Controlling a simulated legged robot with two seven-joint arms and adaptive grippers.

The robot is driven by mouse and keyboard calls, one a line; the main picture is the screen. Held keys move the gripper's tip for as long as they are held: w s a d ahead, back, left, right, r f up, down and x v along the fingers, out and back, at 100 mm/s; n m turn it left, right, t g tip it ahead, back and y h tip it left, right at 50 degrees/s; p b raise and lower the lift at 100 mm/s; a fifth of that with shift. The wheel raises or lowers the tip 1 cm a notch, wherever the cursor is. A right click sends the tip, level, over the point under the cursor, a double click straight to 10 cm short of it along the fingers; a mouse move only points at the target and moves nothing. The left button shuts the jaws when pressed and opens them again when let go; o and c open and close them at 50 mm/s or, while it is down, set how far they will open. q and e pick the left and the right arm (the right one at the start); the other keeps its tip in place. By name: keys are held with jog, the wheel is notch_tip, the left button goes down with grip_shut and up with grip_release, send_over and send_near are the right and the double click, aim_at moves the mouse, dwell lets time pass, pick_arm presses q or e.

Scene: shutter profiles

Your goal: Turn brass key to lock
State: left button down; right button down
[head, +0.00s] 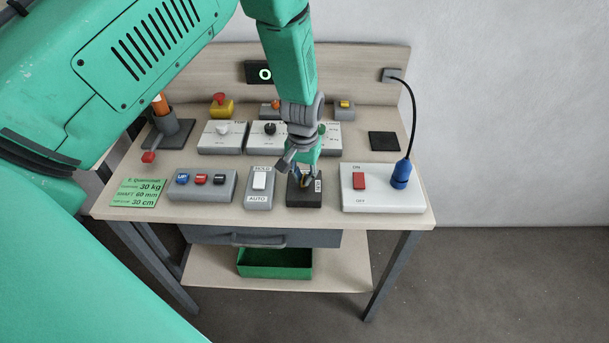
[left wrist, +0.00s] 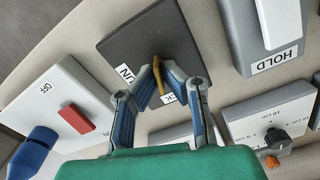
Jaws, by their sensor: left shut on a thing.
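The brass key (left wrist: 158,66) stands in a black key switch box (head: 305,201) at the front middle of the bench. The same box (left wrist: 133,32) shows in the left wrist view with two white labels, partly hidden; "UN" and "CK" can be read. My left gripper (head: 302,181) comes down from above onto the box. In the left wrist view its fingers (left wrist: 163,78) are shut on the key, one on each side. The key is mostly hidden in the head view. My right gripper is not in view.
Left of the box stands a HOLD/AUTO rocker switch (head: 259,188); right, a white ON/OFF box (head: 383,202) with a red switch and a blue plug (head: 401,173) on a black cable. Knob boxes (head: 222,137) stand behind. A green tray (head: 274,263) sits on the lower shelf.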

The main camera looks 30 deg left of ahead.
aim_at(304, 176)
pick_arm(q)
jog(key=shift+s+f+n, duration=0.15)
jog(key=shift+s+n, duration=0.05)
jog(key=shift+n, duration=1.4)
jog(key=shift+s+d, duration=0.1)
jog(key=c, duration=1.7)
grip_release()
jog(key=shift+c, duration=0.2)
jog(key=shift+w, duration=0.2)
jog(key=shift+r, duration=0.4)
notch_tip(304, 176, up, 11)
